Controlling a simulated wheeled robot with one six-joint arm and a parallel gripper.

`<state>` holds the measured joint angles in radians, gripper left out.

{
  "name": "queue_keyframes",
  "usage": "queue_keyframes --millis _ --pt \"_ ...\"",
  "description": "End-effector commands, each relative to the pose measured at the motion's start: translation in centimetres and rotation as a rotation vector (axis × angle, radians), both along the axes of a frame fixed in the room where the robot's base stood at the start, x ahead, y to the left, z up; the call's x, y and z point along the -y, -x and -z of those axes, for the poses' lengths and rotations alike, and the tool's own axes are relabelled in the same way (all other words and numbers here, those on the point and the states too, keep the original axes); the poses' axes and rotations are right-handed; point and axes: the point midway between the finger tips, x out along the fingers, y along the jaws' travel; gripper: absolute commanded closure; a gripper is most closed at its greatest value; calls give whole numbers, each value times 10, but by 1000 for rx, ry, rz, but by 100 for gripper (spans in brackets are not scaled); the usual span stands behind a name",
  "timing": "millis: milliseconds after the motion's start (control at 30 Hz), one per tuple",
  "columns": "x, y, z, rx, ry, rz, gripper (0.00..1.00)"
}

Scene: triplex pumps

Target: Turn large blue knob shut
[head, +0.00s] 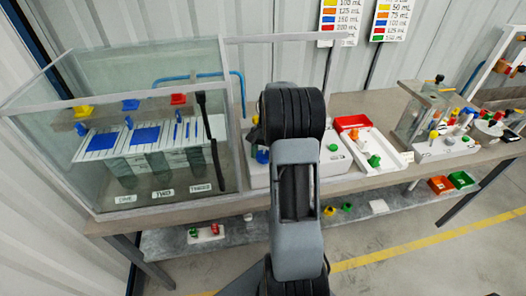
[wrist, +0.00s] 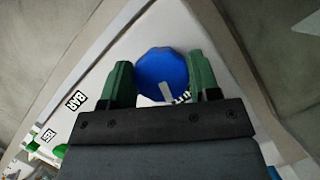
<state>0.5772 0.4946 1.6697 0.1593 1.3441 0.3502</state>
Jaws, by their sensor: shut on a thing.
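The large blue knob (wrist: 160,68) fills the middle of the wrist view, with a pale pointer mark on its near side. My gripper (wrist: 160,75) is shut on it, one green finger at the left and one at the right of the knob. In the head view a bit of the blue knob (head: 262,156) shows just left of my arm, on a white panel (head: 258,177). My arm hides most of that panel and my gripper in the head view.
A clear-walled rig (head: 418,115) stands further right. A lower shelf (head: 270,232) runs below.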

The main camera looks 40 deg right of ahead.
Motion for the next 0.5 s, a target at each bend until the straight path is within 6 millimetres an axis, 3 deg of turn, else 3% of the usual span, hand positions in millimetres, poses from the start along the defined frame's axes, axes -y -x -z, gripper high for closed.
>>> queue_keyframes --millis 500 --pt "1 -1 -2 5 4 -289 68"
